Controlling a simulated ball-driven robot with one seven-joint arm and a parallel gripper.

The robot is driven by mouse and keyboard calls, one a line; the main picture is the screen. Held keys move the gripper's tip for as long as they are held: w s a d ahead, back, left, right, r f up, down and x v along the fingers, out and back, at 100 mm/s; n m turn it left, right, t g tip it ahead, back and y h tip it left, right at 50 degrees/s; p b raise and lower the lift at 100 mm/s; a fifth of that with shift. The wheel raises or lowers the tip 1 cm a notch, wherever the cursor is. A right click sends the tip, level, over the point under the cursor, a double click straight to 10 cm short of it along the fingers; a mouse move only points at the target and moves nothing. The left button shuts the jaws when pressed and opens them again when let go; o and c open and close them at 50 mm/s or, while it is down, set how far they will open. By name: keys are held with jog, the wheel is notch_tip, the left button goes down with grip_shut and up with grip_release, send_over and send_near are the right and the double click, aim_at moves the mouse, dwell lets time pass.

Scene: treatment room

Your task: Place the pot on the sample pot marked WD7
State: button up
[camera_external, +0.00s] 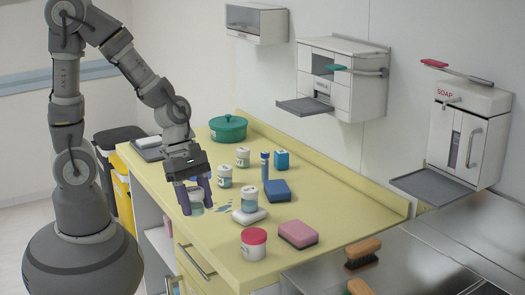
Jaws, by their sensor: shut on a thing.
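My gripper (195,202) is shut on a small pale pot with a grey-green band (197,209), low over the left part of the yellow counter. The fingers hide part of this pot, and I cannot tell whether it touches the counter. Similar white sample pots stand nearby: one just behind and to the right (225,177), one further back (243,159), and one to the right (249,200) on a white block-like thing (250,216). The labels are too small to read, so I cannot tell which is marked WD7.
A red-lidded tub (253,246), pink sponge (298,235), blue sponge (278,191), blue bottle (265,168) and blue box (282,160) stand on the counter (338,208). A green lidded pot (228,129) is at the back. Bare counter lies at the right.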

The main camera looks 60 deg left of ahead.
jog(key=p, duration=0.2)
send_near(260, 233)
jog(key=shift+s+d+f, duration=0.6)
jog(key=shift+d+f, duration=0.2)
jog(key=shift+w+d, duration=0.3)
jog(key=shift+w, duration=0.2)
jog(key=shift+w+d+f, duration=0.15)
jog(key=shift+w+f, duration=0.05)
jog(key=shift+w, duration=0.1)
jog(key=shift+f+b, duration=0.85)
jog(key=shift+f, duration=0.7)
jog(key=shift+f, duration=0.2)
jog(key=o, duration=1)
jog(key=shift+r, duration=0.15)
